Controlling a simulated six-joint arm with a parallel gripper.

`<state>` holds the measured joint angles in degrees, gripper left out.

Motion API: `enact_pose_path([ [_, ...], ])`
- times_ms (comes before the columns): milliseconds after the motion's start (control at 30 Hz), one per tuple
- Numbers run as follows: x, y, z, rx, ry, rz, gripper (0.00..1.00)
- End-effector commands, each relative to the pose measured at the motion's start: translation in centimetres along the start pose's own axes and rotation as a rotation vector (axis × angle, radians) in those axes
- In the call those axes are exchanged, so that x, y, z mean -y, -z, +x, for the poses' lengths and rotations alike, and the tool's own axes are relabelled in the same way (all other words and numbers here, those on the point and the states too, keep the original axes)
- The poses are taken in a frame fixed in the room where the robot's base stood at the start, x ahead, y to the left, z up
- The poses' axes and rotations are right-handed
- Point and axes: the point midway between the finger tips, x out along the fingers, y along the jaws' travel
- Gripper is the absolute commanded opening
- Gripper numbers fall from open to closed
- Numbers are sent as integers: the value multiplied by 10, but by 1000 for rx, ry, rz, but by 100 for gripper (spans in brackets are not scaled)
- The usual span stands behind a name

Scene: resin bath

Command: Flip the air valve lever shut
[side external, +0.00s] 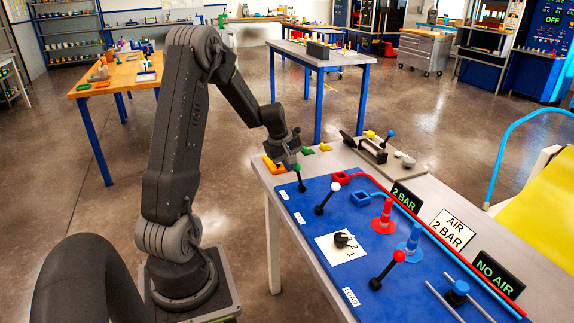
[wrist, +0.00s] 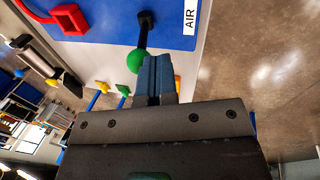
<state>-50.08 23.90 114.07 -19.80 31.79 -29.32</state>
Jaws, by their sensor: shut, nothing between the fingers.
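The air valve lever is a black stem with a green ball knob (side external: 297,168), standing near the far left corner of the blue panel (side external: 313,228). In the wrist view its green knob (wrist: 135,62) and black stem (wrist: 144,28) show beside the white AIR label (wrist: 190,14). My gripper (side external: 294,160) is shut and empty, with its fingertips right at the knob. In the wrist view the shut fingers (wrist: 158,68) sit just right of the knob and overlap its edge; I cannot tell whether they touch.
Another lever with a white knob (side external: 335,187) and one with a red knob (side external: 398,256) stand on the panel. A red square socket (side external: 340,179), a red cone (side external: 384,218), a blue cone (side external: 410,243) and signs reading 2 BAR (side external: 405,198) and NO AIR (side external: 497,274) are nearby.

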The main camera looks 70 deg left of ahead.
Motion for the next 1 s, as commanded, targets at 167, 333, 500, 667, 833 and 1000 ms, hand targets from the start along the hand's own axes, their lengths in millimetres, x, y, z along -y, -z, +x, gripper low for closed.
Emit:
enact_pose_path([
  [167,-6,0,-1,-5,42,5,0],
  [333,-16,-1,-2,-13,116,9,0],
  [500,-31,-2,-1,-24,235,14,0],
  [667,-48,-4,3,-38,387,20,0],
  [833,-63,-6,7,-44,471,20,0],
  [1000,-77,-7,13,-43,468,18,0],
])
